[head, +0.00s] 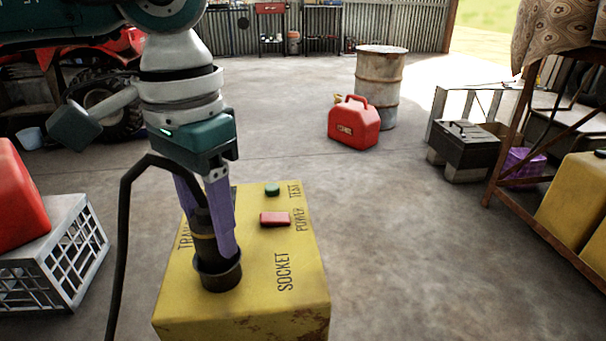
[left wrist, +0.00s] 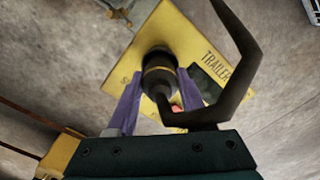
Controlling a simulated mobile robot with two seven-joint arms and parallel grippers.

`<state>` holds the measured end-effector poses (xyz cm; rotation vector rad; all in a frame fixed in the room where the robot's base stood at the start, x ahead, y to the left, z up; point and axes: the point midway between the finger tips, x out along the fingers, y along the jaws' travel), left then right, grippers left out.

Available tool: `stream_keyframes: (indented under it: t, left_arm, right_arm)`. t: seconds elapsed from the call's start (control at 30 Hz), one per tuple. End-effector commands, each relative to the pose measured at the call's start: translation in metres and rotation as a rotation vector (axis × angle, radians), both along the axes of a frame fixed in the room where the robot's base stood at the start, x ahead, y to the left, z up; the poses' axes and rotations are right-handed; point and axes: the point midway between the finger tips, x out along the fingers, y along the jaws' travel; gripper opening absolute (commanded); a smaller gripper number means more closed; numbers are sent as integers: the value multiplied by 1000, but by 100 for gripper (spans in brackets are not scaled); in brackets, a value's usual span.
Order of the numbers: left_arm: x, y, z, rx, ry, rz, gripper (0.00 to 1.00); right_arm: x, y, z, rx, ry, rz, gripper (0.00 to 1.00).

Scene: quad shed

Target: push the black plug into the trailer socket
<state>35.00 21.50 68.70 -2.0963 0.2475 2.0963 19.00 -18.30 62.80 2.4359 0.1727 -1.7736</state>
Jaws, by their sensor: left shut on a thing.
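The black plug (head: 203,222) has a tan band and a thick black cable that loops out and down on the left. My left gripper (head: 212,238) has its purple fingers shut on the plug, one on each side. The trailer socket (head: 220,276) is a dark round collar on top of the yellow box (head: 300,285). The plug's lower end is at the socket's mouth; how deep it sits is hidden. In the left wrist view, the plug (left wrist: 158,78) is between the fingers and covers most of the socket. My right gripper is not in view.
On the box top are a red power switch (head: 275,219) and a green test button (head: 272,190), right of the plug. A white crate (head: 70,245) stands left. A red fuel can (head: 354,124) and a rusty drum (head: 380,85) stand behind. The floor right of the box is clear.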

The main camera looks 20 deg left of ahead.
Motion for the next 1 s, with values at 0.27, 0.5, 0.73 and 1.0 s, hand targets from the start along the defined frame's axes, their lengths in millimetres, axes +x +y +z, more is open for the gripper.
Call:
stream_keyframes:
  t: [0.27,0.5,0.73,1.0]
  left_arm:
    - [0,0,-5,0,-1,0,0]
    - [0,0,-8,0,-1,0,0]
    - [0,0,-12,0,-1,0,0]
    - [0,0,-13,0,-1,0,63]
  right_arm:
    - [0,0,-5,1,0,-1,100]
    - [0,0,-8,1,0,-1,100]
    - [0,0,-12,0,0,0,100]
    - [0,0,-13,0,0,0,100]
